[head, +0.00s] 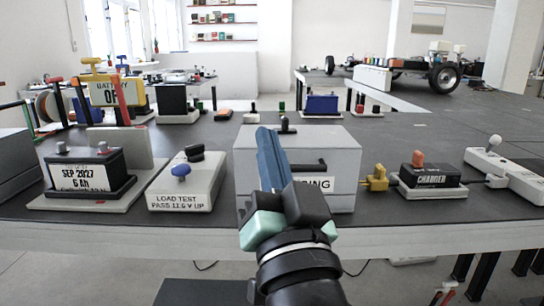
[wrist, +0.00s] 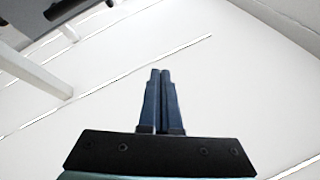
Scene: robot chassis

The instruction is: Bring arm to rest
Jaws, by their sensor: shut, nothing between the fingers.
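My gripper (head: 266,140) is raised in front of the table's near edge in the head view, its blue fingers pointing up. It stands in front of a grey box (head: 335,150) with a partly hidden white label. Whether it touches the box cannot be told. In the wrist view my gripper (wrist: 160,72) has its two fingers together with nothing between them.
On the grey table (head: 225,135) stand a load test block (head: 185,187) and a battery (head: 88,172) at left, a charger (head: 430,174) and a power strip (head: 508,172) at right. A wheeled chassis (head: 410,68) is at the back right. Floor shows in front.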

